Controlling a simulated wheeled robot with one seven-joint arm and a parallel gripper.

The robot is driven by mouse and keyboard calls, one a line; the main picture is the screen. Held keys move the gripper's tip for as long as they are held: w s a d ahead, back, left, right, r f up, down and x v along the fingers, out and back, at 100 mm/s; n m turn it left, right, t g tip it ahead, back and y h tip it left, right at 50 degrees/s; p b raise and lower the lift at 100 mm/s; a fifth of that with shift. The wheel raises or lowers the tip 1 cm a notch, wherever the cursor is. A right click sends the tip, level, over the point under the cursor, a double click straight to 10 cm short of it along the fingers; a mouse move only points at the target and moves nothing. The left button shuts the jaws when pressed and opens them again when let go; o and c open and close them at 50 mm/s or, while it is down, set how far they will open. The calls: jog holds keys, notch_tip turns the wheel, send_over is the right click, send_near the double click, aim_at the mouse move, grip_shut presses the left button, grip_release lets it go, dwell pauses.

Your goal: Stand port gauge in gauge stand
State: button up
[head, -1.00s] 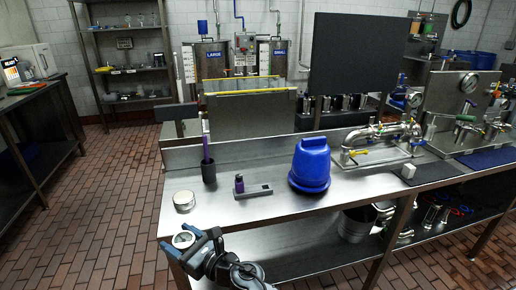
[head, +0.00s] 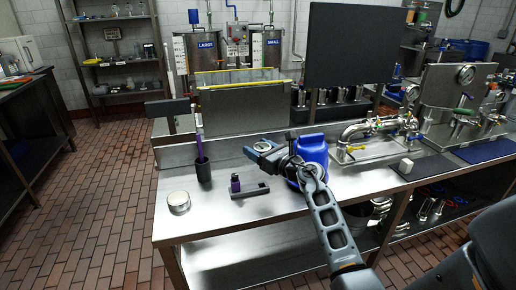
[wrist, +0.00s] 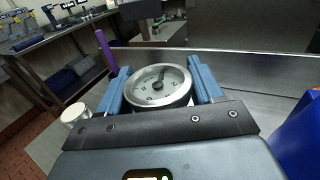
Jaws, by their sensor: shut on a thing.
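My gripper (head: 260,148) is shut on the port gauge (wrist: 159,86), a round steel dial with a white face. The gauge is between the two blue fingers in the wrist view, and its face shows in the head view (head: 264,145). The underside of the gauge is hidden.
A round silver tin (head: 178,203) stands at the bench's left end. A black cup (head: 202,171) holding a tall purple stick is behind it. Steel piping (head: 375,130) stands farther right. The bench's front left is clear.

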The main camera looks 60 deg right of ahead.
dwell(0.4)
jog(key=b, duration=0.5)
send_over(259, 183)
jog(key=shift+f, duration=3)
jog(key=shift+f+b, duration=0.75)
jog(key=shift+f, duration=0.6)
jog(key=o, duration=1.2)
jog(key=shift+c, duration=0.2)
jog(key=shift+b+v, duration=0.35)
jog(key=shift+v, duration=3.55)
jog(key=shift+a, duration=0.1)
